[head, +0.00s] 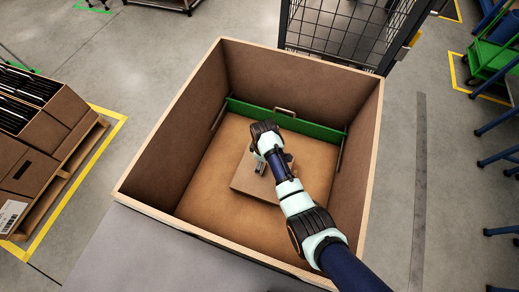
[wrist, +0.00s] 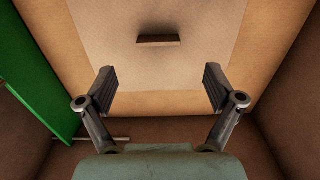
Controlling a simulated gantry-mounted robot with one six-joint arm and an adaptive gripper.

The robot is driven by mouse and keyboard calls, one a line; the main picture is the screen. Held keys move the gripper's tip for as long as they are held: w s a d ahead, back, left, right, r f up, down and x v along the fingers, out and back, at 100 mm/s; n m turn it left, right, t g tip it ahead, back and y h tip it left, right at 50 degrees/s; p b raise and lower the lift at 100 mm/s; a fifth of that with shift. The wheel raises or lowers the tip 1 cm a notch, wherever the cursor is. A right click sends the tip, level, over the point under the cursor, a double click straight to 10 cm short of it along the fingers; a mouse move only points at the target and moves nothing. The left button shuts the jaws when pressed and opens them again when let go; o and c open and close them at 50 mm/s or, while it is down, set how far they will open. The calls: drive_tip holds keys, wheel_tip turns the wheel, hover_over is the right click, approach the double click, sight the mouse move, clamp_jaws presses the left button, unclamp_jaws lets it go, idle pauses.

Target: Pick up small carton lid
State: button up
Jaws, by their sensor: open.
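The small carton lid (head: 245,184) is a flat tan piece lying on the floor of a large open carton (head: 190,115), a little below the middle. My arm covers its right part in the head view. In the wrist view the lid (wrist: 105,25) shows as a paler tan panel with a short dark slot or raised tab (wrist: 158,41) near its middle. My gripper (head: 262,168) is inside the carton, over the lid. In the wrist view my gripper (wrist: 158,80) is open, its two fingers wide apart with nothing between them. Its height above the lid is hard to tell.
A green board (head: 310,127) with a small handle stands along the carton's back wall; it also shows in the wrist view (wrist: 35,75). The carton's walls surround my gripper. A wire cage (head: 345,30) stands behind, and a pallet with boxes (head: 40,130) at left.

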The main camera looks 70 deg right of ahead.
sight(264, 168)
drive_tip(key=shift+s+f+b, duration=0.2)
drive_tip(key=shift+f+b, duration=0.1)
drive_tip(key=shift+f, duration=0.6)
wheel_tip(264, 168, down, 6)
drive_tip(key=b, duration=0.3)
drive_tip(key=shift+s+d+r+b, duration=0.1)
drive_tip(key=shift+r+b, duration=0.15)
drive_tip(key=shift+b, duration=0.15)
drive_tip(key=shift+r, duration=0.15)
drive_tip(key=c, duration=1.2)
